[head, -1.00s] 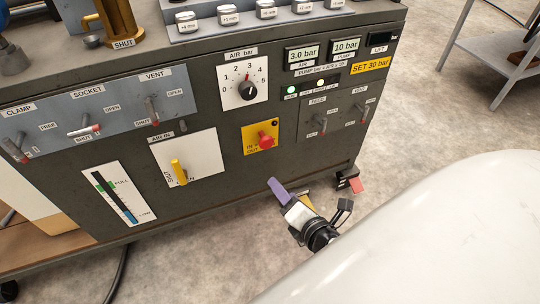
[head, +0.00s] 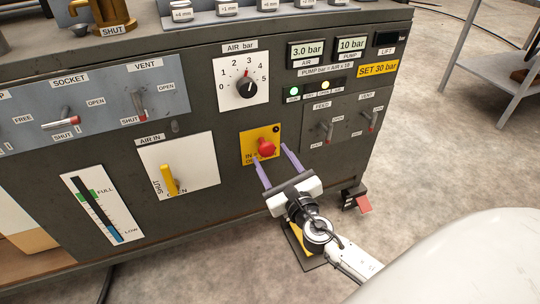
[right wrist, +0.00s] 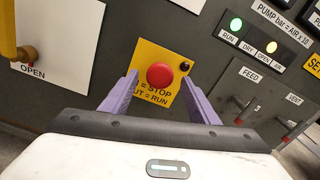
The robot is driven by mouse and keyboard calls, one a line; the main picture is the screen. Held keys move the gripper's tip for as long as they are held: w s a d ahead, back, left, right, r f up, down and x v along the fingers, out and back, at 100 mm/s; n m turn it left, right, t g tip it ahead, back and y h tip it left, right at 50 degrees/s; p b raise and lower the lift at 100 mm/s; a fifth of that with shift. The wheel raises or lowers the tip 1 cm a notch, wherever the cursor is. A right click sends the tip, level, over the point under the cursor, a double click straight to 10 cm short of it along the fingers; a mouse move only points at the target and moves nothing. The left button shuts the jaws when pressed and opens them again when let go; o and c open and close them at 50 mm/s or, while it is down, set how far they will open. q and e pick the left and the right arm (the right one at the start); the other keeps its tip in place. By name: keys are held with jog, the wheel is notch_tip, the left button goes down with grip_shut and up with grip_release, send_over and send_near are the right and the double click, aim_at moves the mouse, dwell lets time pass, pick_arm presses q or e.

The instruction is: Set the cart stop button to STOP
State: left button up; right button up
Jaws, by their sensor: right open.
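The stop button is a red mushroom knob (head: 266,147) on a yellow plate (head: 246,142) on the cart's front panel. In the right wrist view the red knob (right wrist: 160,75) is near the middle, above a partly covered label reading "= STOP" and "OUT = RUN". How far the knob stands out is hard to tell. My right gripper (head: 270,153) is open, its two purple fingers pointing at the panel, one on each side of the knob. In the right wrist view the open fingers (right wrist: 160,80) show gaps to the knob. My left gripper is not in view.
A yellow AIR IN handle (head: 169,180) is left of the button. FEED and VENT levers (head: 326,131) are to the right, under a lit green RUN light (head: 293,91) and a lit yellow light (head: 325,85). The AIR dial (head: 247,87) is above.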

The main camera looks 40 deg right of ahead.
aim_at(268, 151)
jog(key=shift+x, duration=1.15)
grip_shut()
jog(key=shift+x, duration=0.85)
grip_release()
